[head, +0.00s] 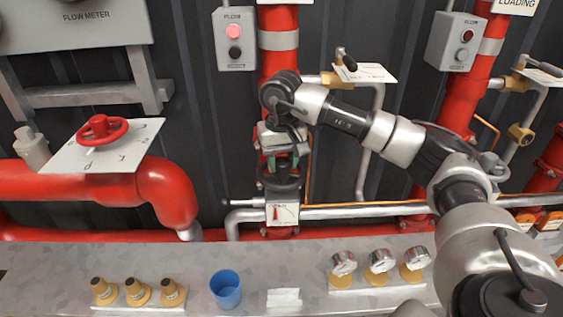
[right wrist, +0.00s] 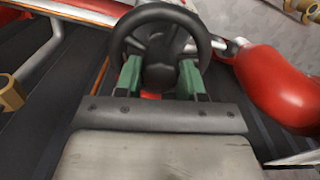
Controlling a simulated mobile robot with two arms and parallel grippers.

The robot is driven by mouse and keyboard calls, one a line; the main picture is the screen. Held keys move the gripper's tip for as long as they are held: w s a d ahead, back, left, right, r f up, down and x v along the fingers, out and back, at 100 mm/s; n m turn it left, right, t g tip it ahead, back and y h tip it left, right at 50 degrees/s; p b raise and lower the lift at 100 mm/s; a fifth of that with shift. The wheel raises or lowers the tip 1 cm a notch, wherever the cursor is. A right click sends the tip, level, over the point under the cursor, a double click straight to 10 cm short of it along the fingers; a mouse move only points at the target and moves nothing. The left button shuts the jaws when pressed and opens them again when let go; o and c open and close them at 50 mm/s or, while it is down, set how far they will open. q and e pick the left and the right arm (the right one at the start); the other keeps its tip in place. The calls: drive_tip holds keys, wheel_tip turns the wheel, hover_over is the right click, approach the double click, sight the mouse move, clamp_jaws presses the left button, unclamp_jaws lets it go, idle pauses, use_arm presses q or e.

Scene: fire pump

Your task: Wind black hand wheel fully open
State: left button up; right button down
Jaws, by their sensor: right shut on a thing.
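The black hand wheel (head: 281,181) sits on the red vertical pipe in the middle of the head view. It fills the top middle of the right wrist view (right wrist: 160,14), with its dark hub between my green-tipped fingers. My right gripper (head: 288,161) reaches down to the wheel from above. In the right wrist view its two fingers (right wrist: 159,75) are at the near side of the wheel, one on each side of the hub, and shut on it. The exact contact of the fingertips is partly hidden by the rim. My left gripper is not in view.
A white gauge plate (head: 282,213) with a red pointer is below the wheel. A red hand wheel (head: 102,130) is at left. A blue cup (head: 225,289), brass fittings (head: 138,292) and several gauges (head: 380,261) line the grey ledge (head: 200,260). Pipes flank my right arm.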

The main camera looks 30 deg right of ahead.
sight(282, 162)
drive_tip(key=c, duration=0.5)
unclamp_jaws()
wheel_tip(282, 162, up, 7)
drive_tip(key=p, duration=0.5)
drive_tip(key=shift+r, duration=0.1)
